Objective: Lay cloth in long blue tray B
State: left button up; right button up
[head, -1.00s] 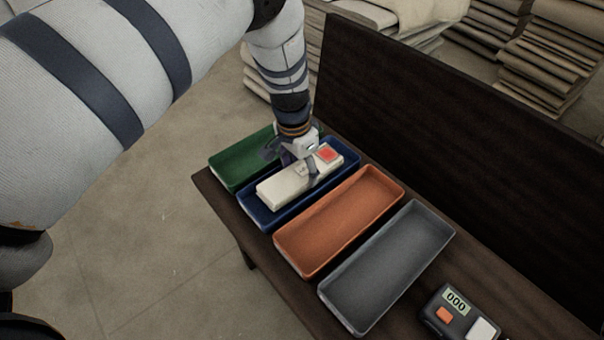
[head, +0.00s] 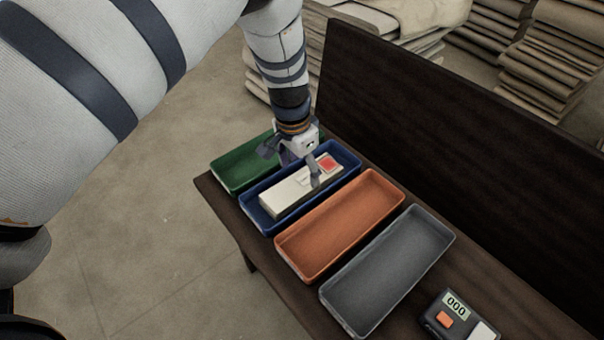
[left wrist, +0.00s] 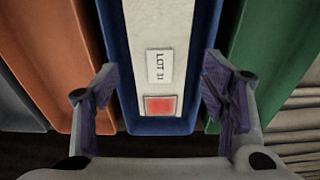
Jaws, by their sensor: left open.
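The folded cream cloth (head: 290,195) lies lengthwise inside the long blue tray (head: 262,222). It has a red patch and a white label at its far end. In the left wrist view the cloth (left wrist: 160,25) shows the label "LOT 31" and the red patch, with the blue tray's end wall (left wrist: 160,126) below. My left gripper (head: 296,166) is over the tray's far half. Its fingers (left wrist: 160,92) are spread wide on either side of the cloth, apart from it. My right gripper is not in view.
A green tray (head: 232,168) stands to the left of the blue one. An orange tray (head: 340,225) and a grey tray (head: 388,270) stand to the right, all empty where visible. A counter box (head: 458,316) reads 000. A dark back panel (head: 450,150) rises behind the bench.

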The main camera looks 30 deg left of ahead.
aim_at(298, 184)
pick_arm(q)
notch_tip(298, 184, up, 8)
jog(key=s+p, duration=0.1)
jog(key=shift+a, duration=0.15)
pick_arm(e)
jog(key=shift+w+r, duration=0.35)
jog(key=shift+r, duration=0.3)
pick_arm(q)
jog(key=shift+f, duration=0.1)
